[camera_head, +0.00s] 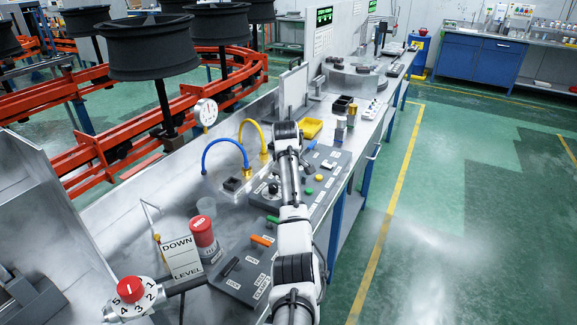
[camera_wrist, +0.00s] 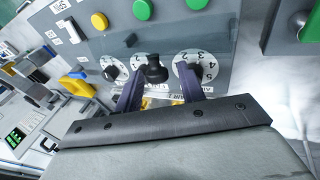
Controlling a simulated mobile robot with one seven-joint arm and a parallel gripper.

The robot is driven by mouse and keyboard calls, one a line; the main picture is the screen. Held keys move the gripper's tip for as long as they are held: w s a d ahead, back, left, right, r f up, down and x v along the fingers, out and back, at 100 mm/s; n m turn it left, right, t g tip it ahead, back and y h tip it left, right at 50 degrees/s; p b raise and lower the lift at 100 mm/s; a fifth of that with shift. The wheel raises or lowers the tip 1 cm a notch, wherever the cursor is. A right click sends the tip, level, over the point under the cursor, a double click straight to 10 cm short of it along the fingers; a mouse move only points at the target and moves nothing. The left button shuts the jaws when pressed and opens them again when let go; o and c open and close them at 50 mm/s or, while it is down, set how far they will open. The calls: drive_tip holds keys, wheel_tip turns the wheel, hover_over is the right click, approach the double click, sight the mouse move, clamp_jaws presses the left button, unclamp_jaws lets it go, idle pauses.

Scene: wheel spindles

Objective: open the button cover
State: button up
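I cannot single out the button cover for sure in either view. The grey control panel (camera_head: 322,160) lies on the bench in the head view and fills the top of the wrist view. It carries a yellow button (camera_wrist: 99,22), a green button (camera_wrist: 143,9) and numbered white dials (camera_wrist: 196,68). My gripper (camera_wrist: 160,70) is open over the dials in the wrist view. A black knob (camera_wrist: 152,70) shows between its dark fingers, with gaps at both sides. Whether the fingers reach down to the knob is unclear. In the head view my arm covers part of the panel.
A second dark panel (camera_head: 228,283) with an orange handle (camera_head: 261,240) lies nearer. A red cylinder (camera_head: 203,232) and a "DOWN LEVEL" sign (camera_head: 182,258) stand left of it. Blue (camera_head: 210,150) and yellow (camera_head: 262,138) hoses arch behind. The green floor at right is clear.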

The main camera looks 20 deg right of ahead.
drive_tip(key=b+v, duration=0.4)
drive_tip(key=v, duration=0.9)
drive_tip(key=shift+s, duration=0.1)
